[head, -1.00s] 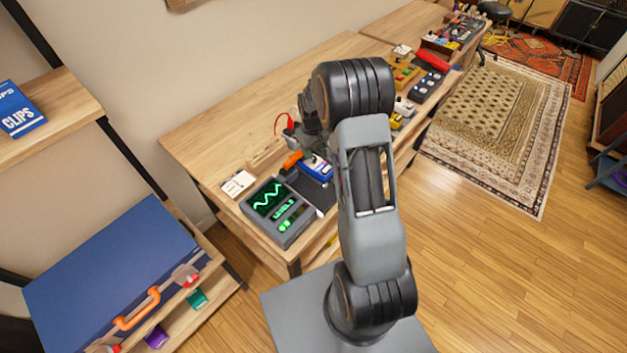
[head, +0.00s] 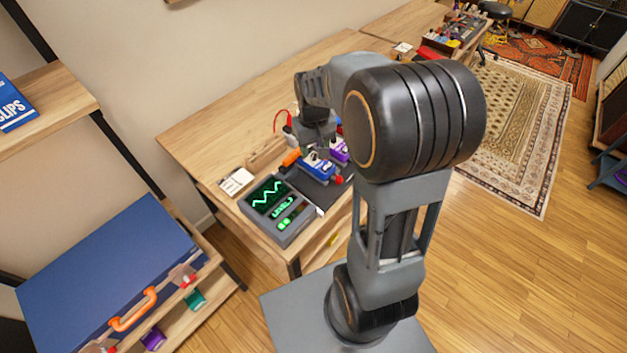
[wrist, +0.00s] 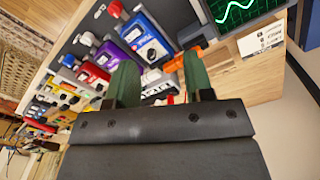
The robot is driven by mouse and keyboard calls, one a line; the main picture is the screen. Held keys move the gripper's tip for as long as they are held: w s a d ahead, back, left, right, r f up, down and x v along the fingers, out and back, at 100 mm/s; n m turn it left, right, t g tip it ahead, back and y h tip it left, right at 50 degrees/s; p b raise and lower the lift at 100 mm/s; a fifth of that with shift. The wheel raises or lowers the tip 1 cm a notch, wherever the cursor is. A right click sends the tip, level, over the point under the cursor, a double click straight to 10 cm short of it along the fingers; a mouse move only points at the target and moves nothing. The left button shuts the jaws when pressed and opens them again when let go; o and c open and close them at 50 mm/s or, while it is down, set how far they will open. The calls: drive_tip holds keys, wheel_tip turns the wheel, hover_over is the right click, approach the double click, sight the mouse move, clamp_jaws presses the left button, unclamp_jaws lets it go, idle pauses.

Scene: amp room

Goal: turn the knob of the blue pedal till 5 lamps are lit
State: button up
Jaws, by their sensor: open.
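The blue pedal (head: 318,169) lies on a dark board on the bench, beside a grey meter box (head: 278,226) with a green wave screen and green lights. I cannot count the lit lamps. The blue pedal (wrist: 150,40) also shows at the top of the wrist view, with a dark knob (wrist: 151,53) on its face. My gripper (wrist: 160,80) is open and empty, its two green fingers apart. In the head view my gripper hangs just above and behind the pedal, its fingertips hard to make out.
A purple pedal (wrist: 116,58) and a red pedal (wrist: 93,76) stand beside the blue one. An orange thing (head: 291,158) lies close behind the blue pedal. A white card (head: 236,181) lies left of the meter. The bench's back left is clear.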

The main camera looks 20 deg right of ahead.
drive_tip(key=s+a+r+t+b, duration=0.1)
drive_tip(key=s+a+r, duration=0.1)
drive_tip(key=s, duration=0.4)
drive_tip(key=s+a+r+t+b, duration=0.1)
drive_tip(key=s+a+t, duration=0.1)
drive_tip(key=s+a, duration=0.2)
drive_tip(key=shift+s+r+t+b, duration=0.3)
drive_tip(key=shift+s+r, duration=0.1)
drive_tip(key=shift+s, duration=0.95)
